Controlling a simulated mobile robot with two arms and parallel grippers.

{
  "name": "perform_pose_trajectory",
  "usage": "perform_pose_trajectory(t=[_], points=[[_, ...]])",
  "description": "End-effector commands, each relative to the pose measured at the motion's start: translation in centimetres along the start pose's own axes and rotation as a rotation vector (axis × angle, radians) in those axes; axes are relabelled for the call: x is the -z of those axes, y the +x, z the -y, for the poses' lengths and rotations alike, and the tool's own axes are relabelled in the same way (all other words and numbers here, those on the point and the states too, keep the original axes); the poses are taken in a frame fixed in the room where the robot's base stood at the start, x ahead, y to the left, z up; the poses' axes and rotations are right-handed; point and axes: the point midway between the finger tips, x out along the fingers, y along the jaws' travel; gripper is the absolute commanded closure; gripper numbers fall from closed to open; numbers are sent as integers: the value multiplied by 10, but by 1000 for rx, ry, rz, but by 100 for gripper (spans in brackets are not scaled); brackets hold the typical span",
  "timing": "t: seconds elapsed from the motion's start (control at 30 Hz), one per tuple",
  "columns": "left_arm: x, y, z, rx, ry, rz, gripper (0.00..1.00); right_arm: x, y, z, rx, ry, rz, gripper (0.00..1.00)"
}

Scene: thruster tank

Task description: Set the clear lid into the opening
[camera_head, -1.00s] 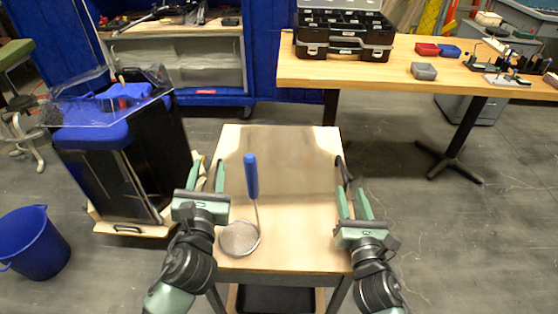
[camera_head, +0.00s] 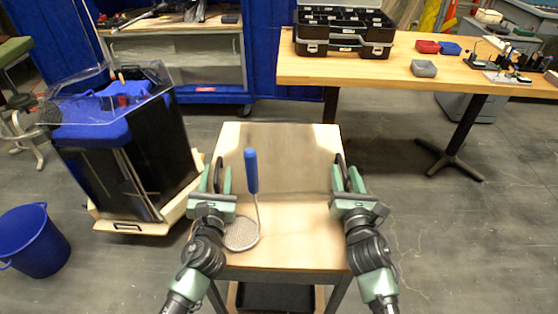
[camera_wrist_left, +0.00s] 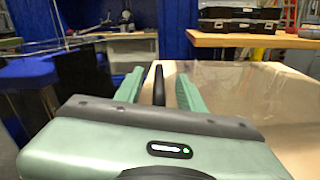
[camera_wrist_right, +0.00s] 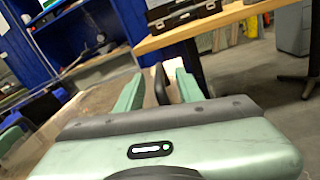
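The clear lid (camera_head: 295,165) lies flat on the small wooden-topped cart, a faintly tinted sheet with a black upright handle at each side. My left gripper (camera_head: 217,177) is open, its fingers on either side of the left handle, which shows between them in the left wrist view (camera_wrist_left: 158,85). My right gripper (camera_head: 346,178) is open around the right handle, seen between its fingers in the right wrist view (camera_wrist_right: 161,85). Gaps show beside both handles. The tank (camera_head: 150,150) stands at the left, dark-sided with a clear top rim; its opening is hard to make out.
A strainer (camera_head: 251,175) with a blue handle lies on the cart beside my left gripper. A blue bucket (camera_head: 35,243) stands on the floor at left. A workbench (camera_head: 400,70) with an organizer case stands behind at right. Floor is clear right of the cart.

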Motion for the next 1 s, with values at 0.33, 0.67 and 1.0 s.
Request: perform_pose_trajectory(t=[0.33,0.67,1.0], points=[[0,19,0,0,0,-1,61,0,10,0,0,-1,0,63],[0,19,0,0,-1,-1,97,0,10,0,0,0,0,99],[0,19,0,1,0,-1,100,0,10,-1,-1,1,0,100]])
